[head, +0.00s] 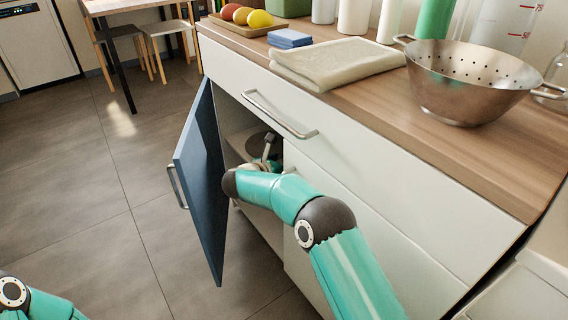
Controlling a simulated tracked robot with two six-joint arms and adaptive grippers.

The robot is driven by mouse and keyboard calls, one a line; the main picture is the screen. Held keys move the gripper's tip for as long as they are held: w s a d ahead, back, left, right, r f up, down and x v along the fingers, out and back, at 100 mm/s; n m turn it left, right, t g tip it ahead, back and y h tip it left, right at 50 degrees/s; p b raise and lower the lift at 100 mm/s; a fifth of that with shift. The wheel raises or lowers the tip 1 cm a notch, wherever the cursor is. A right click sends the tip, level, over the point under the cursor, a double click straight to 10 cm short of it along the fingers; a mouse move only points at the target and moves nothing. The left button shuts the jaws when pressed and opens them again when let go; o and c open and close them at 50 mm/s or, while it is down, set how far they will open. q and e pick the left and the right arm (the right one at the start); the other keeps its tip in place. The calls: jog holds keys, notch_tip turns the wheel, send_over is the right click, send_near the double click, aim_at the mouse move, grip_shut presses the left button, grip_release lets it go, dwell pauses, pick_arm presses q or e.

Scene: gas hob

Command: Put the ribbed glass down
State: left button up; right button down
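I see no ribbed glass that I can make out in the head view. My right arm reaches through the open cabinet door into the cupboard under the counter. The end of that arm, with the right gripper (268,148), is small, partly hidden behind the arm's own links and in shadow, so its fingers and anything between them cannot be made out. Only a part of my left arm shows at the bottom left corner; the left gripper is out of view.
The blue cabinet door (204,180) stands open to the left of my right arm. A dark round item (256,143) sits inside on a shelf. On the counter (440,140) are a metal colander (465,85), a folded cloth (335,62), blue sponges (290,38) and a fruit tray (240,28).

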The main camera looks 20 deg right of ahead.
jog(key=shift+f, duration=0.15)
jog(key=c, duration=0.5)
grip_release()
jog(key=shift+a+r, duration=0.1)
jog(key=shift+r, duration=0.15)
jog(key=p+v, duration=0.2)
jog(key=v, duration=0.9)
jog(key=shift+s+a+p, duration=0.25)
jog(key=shift+s+p, duration=0.05)
jog(key=shift+r, duration=0.15)
